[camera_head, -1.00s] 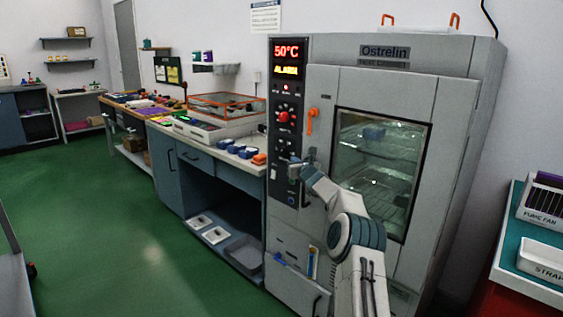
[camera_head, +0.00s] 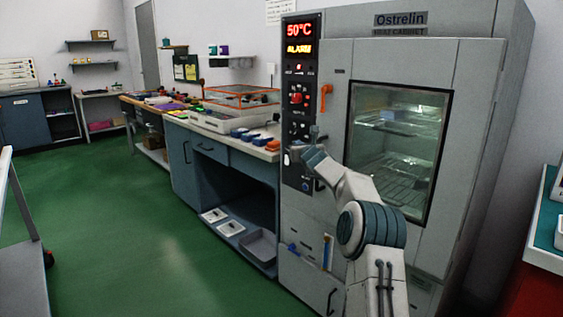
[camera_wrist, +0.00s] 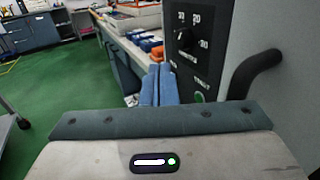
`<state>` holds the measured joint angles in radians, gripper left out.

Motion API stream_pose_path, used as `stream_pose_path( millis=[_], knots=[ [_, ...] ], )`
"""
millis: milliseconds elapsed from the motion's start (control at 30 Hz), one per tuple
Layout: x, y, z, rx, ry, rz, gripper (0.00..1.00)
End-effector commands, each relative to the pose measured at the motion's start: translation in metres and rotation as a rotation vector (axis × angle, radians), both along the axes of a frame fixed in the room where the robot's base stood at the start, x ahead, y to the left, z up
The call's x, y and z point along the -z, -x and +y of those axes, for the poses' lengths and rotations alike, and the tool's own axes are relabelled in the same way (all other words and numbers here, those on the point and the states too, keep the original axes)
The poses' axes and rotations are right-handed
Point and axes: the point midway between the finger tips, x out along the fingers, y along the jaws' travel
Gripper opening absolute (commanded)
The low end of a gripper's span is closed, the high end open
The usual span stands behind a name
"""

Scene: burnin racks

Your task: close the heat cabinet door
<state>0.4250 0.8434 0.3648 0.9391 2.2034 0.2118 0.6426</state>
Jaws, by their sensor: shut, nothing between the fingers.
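The grey heat cabinet (camera_head: 415,55) stands at the right of the head view. Its door (camera_head: 335,150), with a dark-framed window (camera_head: 400,150) showing wire shelves, looks level with the cabinet front; I cannot tell if it is latched. An orange lever (camera_head: 325,98) stands upright at the door's left edge. My gripper (camera_head: 313,135) is at the cabinet's left front, near the control panel, and partly blends with it. In the wrist view its blue fingers (camera_wrist: 157,85) are together and empty. A dark bar handle (camera_wrist: 255,72) is right of them, apart from them.
The control panel (camera_head: 299,165) reads 50°C and an alarm. A workbench (camera_head: 232,168) with blue and orange items adjoins the cabinet's left. A red-sided table (camera_head: 535,290) is at right, a grey cart (camera_head: 25,240) at left. Green floor (camera_head: 120,230) is open between.

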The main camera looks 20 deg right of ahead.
Motion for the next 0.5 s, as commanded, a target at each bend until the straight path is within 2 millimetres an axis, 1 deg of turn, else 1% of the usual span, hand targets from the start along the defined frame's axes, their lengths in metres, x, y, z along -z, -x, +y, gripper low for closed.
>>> stream_pose_path(
  millis=[33,67,300,500],
  knots=[
    [0.004,0.004,0.007,-0.001,0.002,-0.003,0.00],
    [0.005,0.006,0.010,-0.001,0.001,-0.002,0.00],
    [0.003,0.025,0.045,-0.002,0.003,-0.003,0.00],
    [0.001,0.037,0.065,0.001,0.001,-0.003,0.00]
  ],
)
